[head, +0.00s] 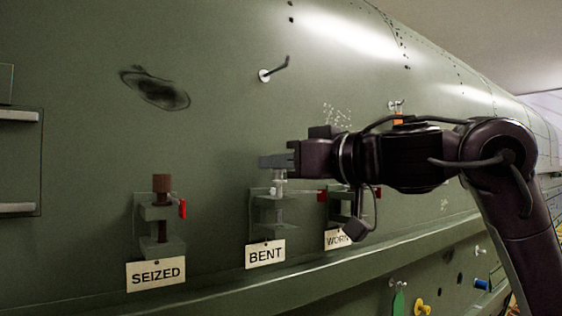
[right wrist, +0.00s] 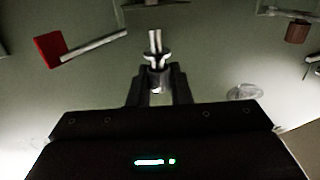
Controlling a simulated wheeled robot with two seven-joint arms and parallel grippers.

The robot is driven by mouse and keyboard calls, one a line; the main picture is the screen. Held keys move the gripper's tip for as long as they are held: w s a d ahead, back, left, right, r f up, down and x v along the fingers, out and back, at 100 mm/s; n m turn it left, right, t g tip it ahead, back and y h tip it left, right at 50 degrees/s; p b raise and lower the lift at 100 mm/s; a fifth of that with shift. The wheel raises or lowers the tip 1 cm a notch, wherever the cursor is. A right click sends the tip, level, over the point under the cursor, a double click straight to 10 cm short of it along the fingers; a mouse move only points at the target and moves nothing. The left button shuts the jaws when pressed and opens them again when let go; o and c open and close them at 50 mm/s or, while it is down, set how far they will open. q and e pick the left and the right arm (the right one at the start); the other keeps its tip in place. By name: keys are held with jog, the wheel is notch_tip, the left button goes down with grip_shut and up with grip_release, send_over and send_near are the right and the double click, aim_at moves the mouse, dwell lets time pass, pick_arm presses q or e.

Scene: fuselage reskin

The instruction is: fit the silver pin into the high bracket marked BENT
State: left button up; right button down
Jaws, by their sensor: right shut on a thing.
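The silver pin (head: 278,187) shows below the fingers of my right gripper (head: 272,161), at the top of the bracket marked BENT (head: 266,218). My right gripper is shut on the pin's head. In the right wrist view the pin (right wrist: 156,48) stands out from between the fingertips (right wrist: 157,80), with a collar near the grip. The bracket has an upper and a lower plate, with the BENT label (head: 265,254) below. I cannot tell whether the pin's tip has entered the upper plate. My left gripper is not in view.
The WORN bracket (head: 342,207) stands at right, partly behind my right arm. A dark hook (head: 274,69) projects from the green fuselage above. A ledge runs below the brackets.

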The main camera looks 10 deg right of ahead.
jog(key=shift+f+b, duration=0.85)
jog(key=shift+f, duration=0.3)
jog(key=c, duration=1.3)
grip_release()
jog(key=shift+o, duration=0.2)
jog(key=b+v, duration=0.3)
jog(key=v, duration=0.4)
jog(key=shift+s+d, duration=0.2)
jog(key=shift+s, duration=0.1)
